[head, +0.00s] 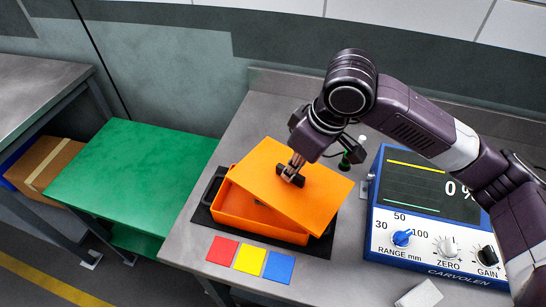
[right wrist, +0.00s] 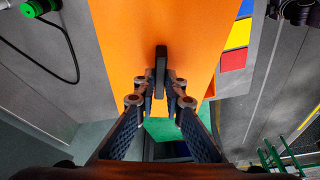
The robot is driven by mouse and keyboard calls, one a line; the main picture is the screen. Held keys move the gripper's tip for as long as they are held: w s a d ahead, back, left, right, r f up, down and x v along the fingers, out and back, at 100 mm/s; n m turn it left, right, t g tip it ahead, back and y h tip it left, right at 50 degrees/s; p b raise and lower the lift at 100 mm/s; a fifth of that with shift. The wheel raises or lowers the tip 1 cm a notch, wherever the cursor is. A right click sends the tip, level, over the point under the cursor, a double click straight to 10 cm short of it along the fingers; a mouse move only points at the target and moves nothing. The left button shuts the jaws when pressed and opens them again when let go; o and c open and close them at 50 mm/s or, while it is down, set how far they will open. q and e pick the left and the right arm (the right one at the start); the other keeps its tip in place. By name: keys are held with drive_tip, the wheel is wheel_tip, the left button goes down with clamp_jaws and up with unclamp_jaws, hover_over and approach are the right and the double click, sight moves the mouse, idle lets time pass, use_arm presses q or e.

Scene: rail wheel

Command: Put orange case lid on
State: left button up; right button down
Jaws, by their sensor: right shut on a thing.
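The orange case lid (head: 262,171) is a flat orange plate with a black handle (head: 291,176) on top. My right gripper (head: 292,171) is shut on that handle and holds the lid over the orange case (head: 245,212). The lid is turned relative to the case, and the case's front left part shows open below it. The right wrist view shows the two fingers on the black handle (right wrist: 160,72) with the orange lid (right wrist: 120,50) behind. Whether the lid touches the case rim cannot be told. My left gripper is not in view.
The case sits on a black mat (head: 202,216) on the grey bench. Red (head: 222,250), yellow (head: 250,259) and blue (head: 279,267) squares lie in front. A blue meter (head: 440,245) stands right. A green table (head: 130,175) is at left.

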sight(268, 181)
drive_tip(key=a+n, duration=0.2)
drive_tip(key=a, duration=0.1)
drive_tip(key=a+r+n+p, duration=0.1)
drive_tip(key=a, duration=0.1)
drive_tip(key=shift+n+g+y, duration=0.3)
drive_tip(key=shift+n+g, duration=0.1)
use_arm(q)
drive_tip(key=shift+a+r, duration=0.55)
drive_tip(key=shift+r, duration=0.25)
use_arm(e)
drive_tip(key=shift+a, duration=0.2)
drive_tip(key=shift+r+p, duration=0.1)
drive_tip(key=shift+p, duration=0.65)
drive_tip(key=shift+d+f, duration=0.1)
drive_tip(key=shift+f, duration=0.5)
wheel_tip(268, 181, down, 2)
drive_tip(key=shift+f, duration=0.2)
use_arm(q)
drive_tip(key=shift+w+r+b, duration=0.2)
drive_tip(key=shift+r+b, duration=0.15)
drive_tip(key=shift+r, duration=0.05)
use_arm(e)
drive_tip(key=shift+f, duration=0.85)
use_arm(q)
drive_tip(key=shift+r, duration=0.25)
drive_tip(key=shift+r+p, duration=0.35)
drive_tip(key=shift+p, duration=0.2)
